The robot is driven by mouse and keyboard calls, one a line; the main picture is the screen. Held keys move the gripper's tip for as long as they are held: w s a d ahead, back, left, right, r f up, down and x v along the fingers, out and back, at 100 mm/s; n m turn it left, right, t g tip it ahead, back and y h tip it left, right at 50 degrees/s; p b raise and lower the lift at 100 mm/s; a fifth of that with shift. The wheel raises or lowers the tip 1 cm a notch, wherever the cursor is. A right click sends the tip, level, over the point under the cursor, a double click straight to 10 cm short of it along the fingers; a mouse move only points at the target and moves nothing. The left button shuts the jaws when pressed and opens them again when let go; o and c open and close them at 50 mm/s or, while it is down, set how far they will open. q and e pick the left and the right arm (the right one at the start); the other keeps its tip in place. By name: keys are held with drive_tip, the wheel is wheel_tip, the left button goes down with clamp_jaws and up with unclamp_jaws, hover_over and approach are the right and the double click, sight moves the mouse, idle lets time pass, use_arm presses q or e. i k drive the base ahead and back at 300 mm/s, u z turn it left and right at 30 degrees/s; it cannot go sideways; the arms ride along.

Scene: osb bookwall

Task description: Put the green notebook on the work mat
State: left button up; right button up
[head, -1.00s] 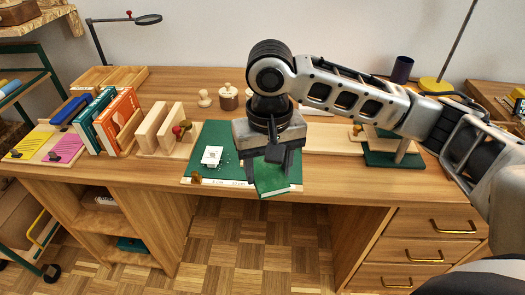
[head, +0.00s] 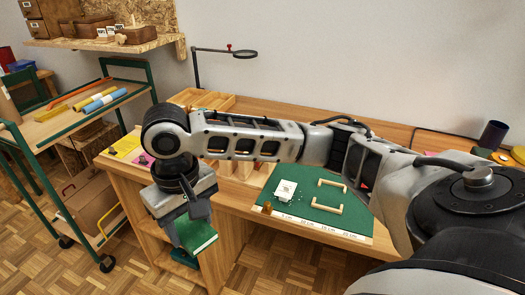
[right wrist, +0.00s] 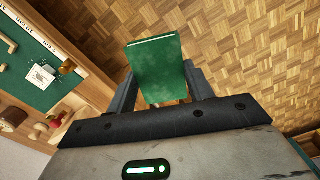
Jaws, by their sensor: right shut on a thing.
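The green notebook (head: 199,241) is held in my right gripper (head: 189,222), which is shut on it. It hangs in front of the desk's left part, apart from the mat. In the right wrist view the notebook (right wrist: 158,62) sits between the fingers with parquet floor behind it. The work mat (head: 335,222) is a dark green sheet with a ruler strip along its front edge, lying on the desk to the right of the gripper. It also shows at the left of the right wrist view (right wrist: 22,88). My left gripper is not in view.
On the mat are a white card (head: 286,190), two pale wooden handles (head: 331,184) and a small brown piece (head: 267,208). The mat's right part is bare. A green-framed cart (head: 85,108) stands left of the desk. My right arm hides the desk's middle.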

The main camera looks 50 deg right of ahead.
sight(330, 197)
drive_tip(key=u, duration=0.35)
drive_tip(key=k, duration=0.9)
drive_tip(key=z, duration=1.1)
drive_tip(key=i, duration=0.9)
drive_tip(key=u, duration=0.1)
